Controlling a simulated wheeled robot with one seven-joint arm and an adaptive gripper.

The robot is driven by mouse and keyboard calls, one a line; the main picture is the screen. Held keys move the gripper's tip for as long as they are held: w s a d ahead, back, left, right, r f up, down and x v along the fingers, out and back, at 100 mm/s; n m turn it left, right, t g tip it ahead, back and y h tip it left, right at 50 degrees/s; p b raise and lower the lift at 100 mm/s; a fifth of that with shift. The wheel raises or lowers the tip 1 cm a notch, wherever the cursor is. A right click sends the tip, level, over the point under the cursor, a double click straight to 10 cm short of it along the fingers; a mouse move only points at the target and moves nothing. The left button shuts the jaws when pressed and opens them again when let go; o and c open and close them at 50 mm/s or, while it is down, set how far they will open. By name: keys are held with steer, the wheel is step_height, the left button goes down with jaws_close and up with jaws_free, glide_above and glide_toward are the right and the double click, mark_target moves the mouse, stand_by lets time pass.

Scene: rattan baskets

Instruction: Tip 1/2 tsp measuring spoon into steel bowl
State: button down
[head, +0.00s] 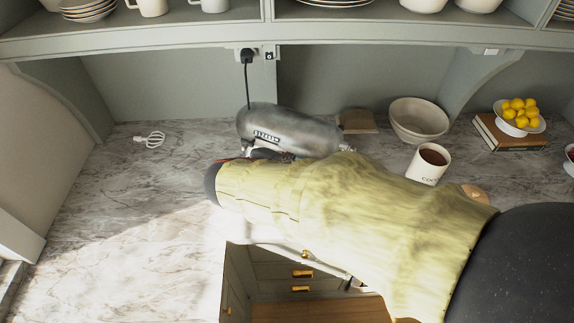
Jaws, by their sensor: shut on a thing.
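My arm, in a yellow sleeve, reaches across the head view from the lower right to the middle of the counter. The sleeve ends at a dark rounded part of my arm on the left. I cannot make out my gripper's fingertips; the arm hides that area. The 1/2 tsp measuring spoon and the steel bowl cannot be made out either. A silver stand mixer (285,130) stands just behind the sleeve, with its lower part hidden by my arm.
A cocoa mug (428,165), a cream bowl (418,119) and a lemon stand (519,124) on books are at the right. A shelf (180,36) runs above; drawers (280,271) show below.

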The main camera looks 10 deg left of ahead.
steer(key=shift+s+a+f+t+h+b, duration=0.1)
steer(key=shift+t+h+b, duration=0.15)
steer(key=shift+t+b, duration=0.9)
steer(key=shift+s+d+f+t+h+b, duration=0.1)
steer(key=shift+s+f+t+h+b, duration=0.15)
steer(key=shift+b, duration=1.7)
steer(key=shift+a+t+h+b, duration=0.1)
steer(key=shift+t+h+b, duration=0.1)
steer(key=shift+t+b, duration=1)
steer(key=shift+s+f+t+h+b, duration=0.15)
steer(key=shift+t+h+b, duration=0.55)
steer(key=shift+b, duration=4.35)
steer(key=shift+t+b, duration=1.4)
steer(key=shift+b, duration=1.35)
steer(key=shift+r+g+p, duration=0.3)
steer(key=shift+r+p, duration=0.05)
steer(key=shift+p, duration=0.45)
steer(key=shift+r+g+p, duration=0.1)
steer(key=shift+g+p, duration=0.3)
steer(key=shift+p, duration=0.55)
steer(key=g+p, duration=0.1)
steer(key=p, duration=0.2)
steer(key=g+y+p, duration=0.1)
steer(key=g+p, duration=0.1)
steer(key=p, duration=0.1)
steer(key=shift+r, duration=0.25)
steer(key=shift+f+g, duration=0.15)
steer(key=shift+g, duration=0.15)
